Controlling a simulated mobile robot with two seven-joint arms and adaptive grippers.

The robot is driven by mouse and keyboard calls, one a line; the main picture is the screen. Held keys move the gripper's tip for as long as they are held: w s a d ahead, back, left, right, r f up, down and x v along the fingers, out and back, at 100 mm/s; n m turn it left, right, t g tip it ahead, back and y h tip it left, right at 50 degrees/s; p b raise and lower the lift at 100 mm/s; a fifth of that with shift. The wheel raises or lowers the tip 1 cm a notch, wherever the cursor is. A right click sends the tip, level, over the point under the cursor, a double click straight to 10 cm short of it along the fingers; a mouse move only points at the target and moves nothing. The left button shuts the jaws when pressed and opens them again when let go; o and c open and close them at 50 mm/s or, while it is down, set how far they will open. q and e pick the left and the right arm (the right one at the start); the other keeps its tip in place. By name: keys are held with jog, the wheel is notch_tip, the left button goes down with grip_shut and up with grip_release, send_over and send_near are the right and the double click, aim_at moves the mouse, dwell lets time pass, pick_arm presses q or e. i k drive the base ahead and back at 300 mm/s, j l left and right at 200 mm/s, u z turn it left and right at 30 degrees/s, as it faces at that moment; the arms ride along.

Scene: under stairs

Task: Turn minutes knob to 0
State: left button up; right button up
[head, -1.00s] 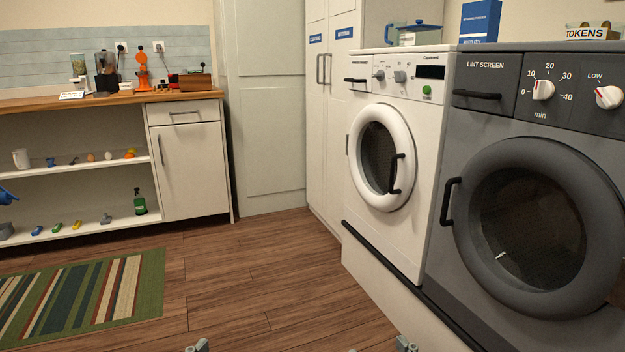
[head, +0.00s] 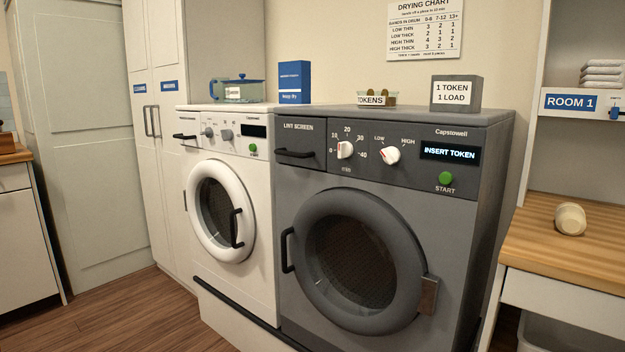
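The minutes knob (head: 345,150) is a small white dial on the dark grey dryer's front panel (head: 311,159). It sits inside a scale marked 0, 10, 20, 30 and 40, with "min" below. A red mark shows on the knob's left side, towards the 0 and 10 end; its exact setting is too small to tell. Neither of my grippers is in view, and nothing touches the knob.
A second white knob (head: 390,155), marked LOW and HIGH, sits to the right, beside an INSERT TOKEN display (head: 450,153) and a green START button (head: 446,178). A white washer (head: 226,132) stands left. A wooden counter (head: 560,245) borders the right; the floor shows at lower left.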

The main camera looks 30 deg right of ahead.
aim_at(345, 148)
jog(key=i+l+z, duration=0.15)
jog(key=z, duration=1.1)
